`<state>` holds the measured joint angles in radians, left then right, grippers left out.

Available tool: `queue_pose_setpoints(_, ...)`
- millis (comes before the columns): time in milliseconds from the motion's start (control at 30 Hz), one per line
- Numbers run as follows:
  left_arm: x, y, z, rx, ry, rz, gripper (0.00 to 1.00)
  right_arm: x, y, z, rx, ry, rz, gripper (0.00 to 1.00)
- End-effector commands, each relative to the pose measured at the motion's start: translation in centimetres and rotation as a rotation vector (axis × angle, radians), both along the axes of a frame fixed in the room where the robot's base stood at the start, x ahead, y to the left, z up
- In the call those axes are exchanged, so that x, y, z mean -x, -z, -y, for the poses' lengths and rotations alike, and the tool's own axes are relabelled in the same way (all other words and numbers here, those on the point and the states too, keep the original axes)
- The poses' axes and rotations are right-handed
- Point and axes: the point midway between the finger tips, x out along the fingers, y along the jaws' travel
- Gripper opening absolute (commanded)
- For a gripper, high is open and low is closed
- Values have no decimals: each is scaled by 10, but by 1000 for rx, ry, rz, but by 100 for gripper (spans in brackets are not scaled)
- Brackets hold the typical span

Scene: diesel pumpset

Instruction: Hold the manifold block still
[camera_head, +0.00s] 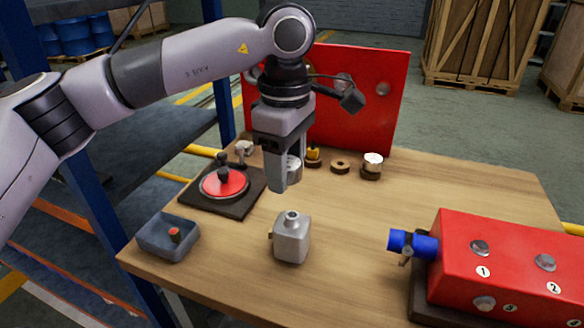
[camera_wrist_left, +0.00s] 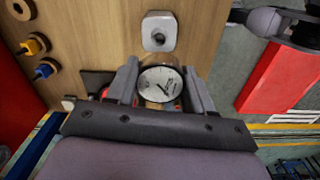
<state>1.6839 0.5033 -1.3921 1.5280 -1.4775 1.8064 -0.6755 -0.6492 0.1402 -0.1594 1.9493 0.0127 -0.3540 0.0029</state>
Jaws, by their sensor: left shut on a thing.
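The manifold block (camera_head: 505,265) is a red box with numbered round silver ports, at the right of the table in the head view. A blue cylindrical fitting (camera_head: 412,243) sticks out of its left end. My left gripper (camera_head: 288,170) hangs over the middle of the table, well to the left of the block and apart from it. It is shut on a round gauge with a white dial (camera_wrist_left: 160,82), which shows between the fingers in the left wrist view.
A grey metal can-like part (camera_head: 291,238) stands on the table below my left gripper. A red disc on a dark plate (camera_head: 224,184), a grey tray (camera_head: 168,238) and an upright red panel (camera_head: 365,100) surround the work area. Bare wood lies between can and block.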

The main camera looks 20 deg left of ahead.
Motion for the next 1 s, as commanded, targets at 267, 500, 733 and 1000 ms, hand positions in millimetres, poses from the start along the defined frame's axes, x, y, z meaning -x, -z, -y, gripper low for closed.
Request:
queue_pose_setpoints(267, -2, -12, 8, -2, -168, 2, 8, 0, 7, 0, 0, 0, 0, 49)
queue_pose_setpoints(500, -1, -12, 8, -1, -172, 2, 8, 0, 6, 0, 0, 0, 0, 49)
queue_pose_setpoints(733, -1, -8, 9, -2, -170, 0, 8, 0, 8, 0, 0, 0, 0, 49)
queue_pose_setpoints(1000, -1, 9, 9, -2, -170, 1, 8, 0, 19, -1, -4, 1, -4, 49)
